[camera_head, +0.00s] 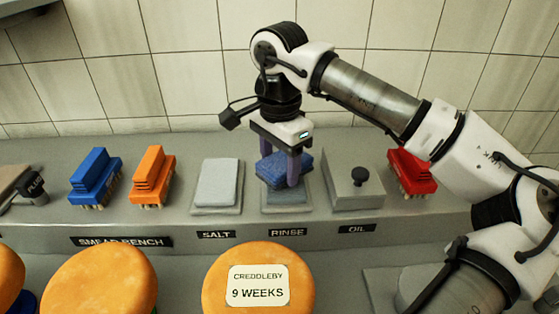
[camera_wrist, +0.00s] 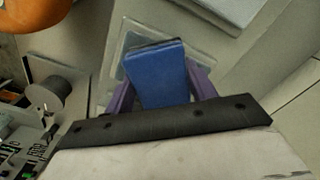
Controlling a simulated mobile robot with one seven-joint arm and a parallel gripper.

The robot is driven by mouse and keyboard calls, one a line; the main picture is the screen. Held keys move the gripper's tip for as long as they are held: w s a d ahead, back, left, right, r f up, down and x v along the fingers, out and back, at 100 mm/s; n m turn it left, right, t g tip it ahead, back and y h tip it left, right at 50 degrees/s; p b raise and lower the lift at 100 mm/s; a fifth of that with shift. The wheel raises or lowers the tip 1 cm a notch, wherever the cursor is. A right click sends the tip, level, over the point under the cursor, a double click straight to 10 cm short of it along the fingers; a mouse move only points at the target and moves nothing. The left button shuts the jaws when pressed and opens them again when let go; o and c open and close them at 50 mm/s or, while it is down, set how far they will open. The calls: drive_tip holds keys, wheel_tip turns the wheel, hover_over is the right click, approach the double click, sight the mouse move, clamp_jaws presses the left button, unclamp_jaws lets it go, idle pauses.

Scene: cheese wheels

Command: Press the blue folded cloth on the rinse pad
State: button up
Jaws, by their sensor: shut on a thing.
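The blue folded cloth (camera_head: 286,171) is between the purple fingers of my gripper (camera_head: 287,172), over the rinse pad (camera_head: 286,199) in the head view. The cloth sits slightly tilted, and the pad's front part shows below it. In the wrist view the blue cloth (camera_wrist: 157,75) lies between the two purple fingers of my gripper (camera_wrist: 163,92). The pad's pale tray (camera_wrist: 130,38) shows behind and around it. My gripper is shut on the cloth. Whether the cloth touches the pad is hard to tell.
A salt pad (camera_head: 218,183) lies left of the rinse pad, and a grey oil box with a black knob (camera_head: 354,182) stands right. Blue (camera_head: 95,177), orange (camera_head: 153,176) and red (camera_head: 409,171) brushes stand along the bench. Orange cheese wheels (camera_head: 258,285) are in front.

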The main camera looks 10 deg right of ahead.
drive_tip(key=shift+f+b, duration=0.4)
drive_tip(key=shift+f, duration=0.05)
idle(1.3)
drive_tip(key=shift+r, duration=0.15)
drive_tip(key=shift+r+p, duration=2.4)
drive_tip(key=shift+r, duration=1.05)
